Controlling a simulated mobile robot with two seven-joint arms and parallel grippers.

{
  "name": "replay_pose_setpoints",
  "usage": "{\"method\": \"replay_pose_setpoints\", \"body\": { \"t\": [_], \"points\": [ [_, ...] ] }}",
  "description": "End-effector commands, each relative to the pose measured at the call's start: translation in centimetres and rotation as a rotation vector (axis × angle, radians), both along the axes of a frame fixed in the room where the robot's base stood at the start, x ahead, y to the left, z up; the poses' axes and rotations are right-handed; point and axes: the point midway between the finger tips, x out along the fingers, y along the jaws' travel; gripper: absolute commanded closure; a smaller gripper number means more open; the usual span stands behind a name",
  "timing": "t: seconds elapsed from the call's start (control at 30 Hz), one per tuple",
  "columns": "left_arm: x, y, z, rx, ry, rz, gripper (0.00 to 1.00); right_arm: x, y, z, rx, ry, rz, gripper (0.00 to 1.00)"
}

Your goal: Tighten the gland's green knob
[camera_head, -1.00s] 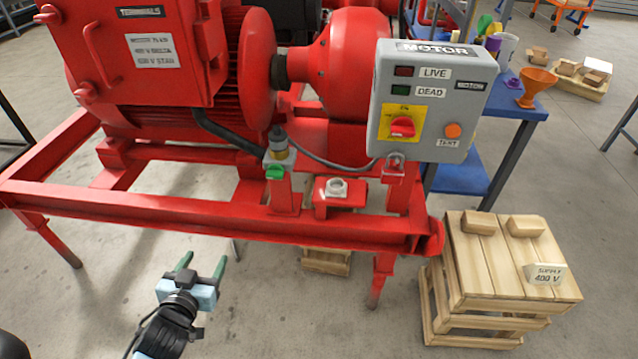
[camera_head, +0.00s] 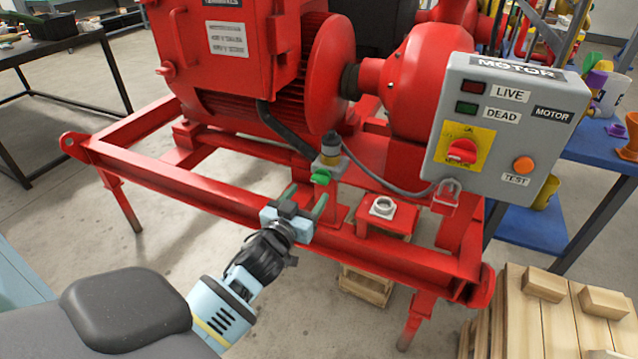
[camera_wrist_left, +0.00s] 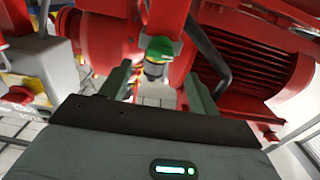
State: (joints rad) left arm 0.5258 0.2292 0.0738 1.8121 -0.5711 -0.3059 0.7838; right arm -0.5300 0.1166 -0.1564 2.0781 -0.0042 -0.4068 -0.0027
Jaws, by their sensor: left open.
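The gland (camera_head: 329,150) stands on a small red post at the skid's front rail, with a black cable end on top and a brass-coloured body. Its green knob (camera_head: 321,177) sticks out at the front, low on the gland. My left gripper (camera_head: 305,200) is open and empty, just in front of and below the green knob, apart from it. In the left wrist view the green knob (camera_wrist_left: 160,47) shows ahead, between and beyond the two open fingers (camera_wrist_left: 155,85). My right gripper is in neither current view.
The red skid rail (camera_head: 230,205) runs across below the gland. A grey motor switch box (camera_head: 505,135) with a red rotary switch stands to the right. A red bracket with a pale ring (camera_head: 382,207) sits right of the gland. A wooden crate (camera_head: 540,320) stands at lower right.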

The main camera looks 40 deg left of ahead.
Motion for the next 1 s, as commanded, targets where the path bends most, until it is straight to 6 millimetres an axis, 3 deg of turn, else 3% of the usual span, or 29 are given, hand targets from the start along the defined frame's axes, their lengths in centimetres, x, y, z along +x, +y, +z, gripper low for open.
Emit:
{"method": "replay_pose_setpoints", "body": {
  "t": [0.2,0.4,0.8,1.0],
  "points": [
    [3.3,0.8,0.1,0.001,-0.001,0.000,0.38,-0.4,0.0,-0.2,0.000,0.008,0.000,0.29],
    [5.2,1.3,0.0,0.000,0.001,0.001,0.38,-0.6,0.0,-0.4,-0.001,0.011,0.001,0.29],
    [5.9,1.4,0.0,0.000,0.001,0.000,0.38,-0.4,-0.1,-0.4,-0.002,0.010,0.001,0.29],
    [5.9,1.4,0.0,0.000,0.001,0.000,0.63,-0.1,-0.1,-0.4,-0.003,0.002,0.003,0.29]
  ]
}}
